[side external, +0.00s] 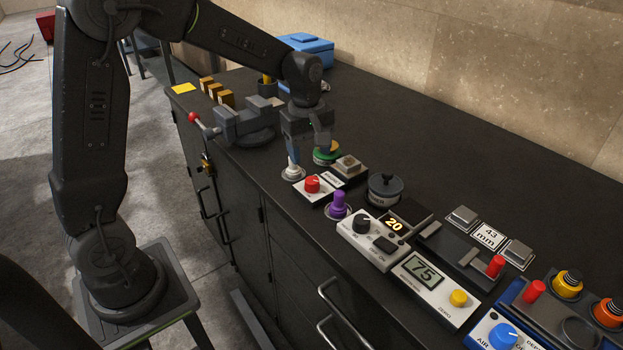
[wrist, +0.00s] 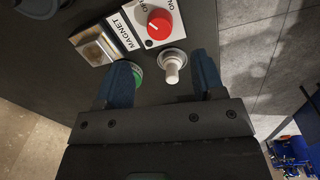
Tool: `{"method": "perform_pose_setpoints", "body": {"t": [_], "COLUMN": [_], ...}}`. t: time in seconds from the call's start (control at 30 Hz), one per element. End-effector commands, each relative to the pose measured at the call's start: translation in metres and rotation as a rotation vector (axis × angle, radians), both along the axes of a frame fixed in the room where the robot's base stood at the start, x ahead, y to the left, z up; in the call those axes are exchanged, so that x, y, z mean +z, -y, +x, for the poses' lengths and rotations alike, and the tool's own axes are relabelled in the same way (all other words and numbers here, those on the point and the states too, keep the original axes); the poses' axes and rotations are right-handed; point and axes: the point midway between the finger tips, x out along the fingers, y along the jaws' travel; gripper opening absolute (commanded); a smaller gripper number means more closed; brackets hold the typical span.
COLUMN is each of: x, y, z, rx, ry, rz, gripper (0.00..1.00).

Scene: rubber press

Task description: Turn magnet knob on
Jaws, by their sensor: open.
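The magnet knob (side external: 312,184) is a round red knob with a white pointer mark on a small white box. In the wrist view the red knob (wrist: 159,24) sits ahead of the fingers, with OFF and ON lettering on either side and a MAGNET label (wrist: 121,31) next to it. In that view its pointer lies tilted; which setting it marks is hard to tell. My gripper (wrist: 163,82) is open and empty, its blue-grey fingers apart. In the side view my gripper (side external: 307,150) hangs over the bench just behind the knob box, not touching the knob.
A white peg (side external: 293,168) and a green disc (side external: 327,154) stand close to the fingers. A metal-topped block (side external: 347,166), a purple knob (side external: 339,204), a dark lidded pot (side external: 384,187) and a panel reading 20 (side external: 372,238) are nearby. A vise (side external: 245,124) stands behind.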

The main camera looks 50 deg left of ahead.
Motion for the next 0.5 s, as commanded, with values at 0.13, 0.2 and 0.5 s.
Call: {"method": "perform_pose_setpoints", "body": {"t": [0.13,0.2,0.5], "x": [-0.033,-0.046,-0.08], "y": [0.001,0.001,0.001], "z": [0.001,0.002,0.004], "rx": [-0.001,-0.002,-0.002], "ry": [-0.004,-0.004,0.0], "rz": [-0.001,-0.001,-0.001], "gripper": [0.62,0.62,0.62]}}
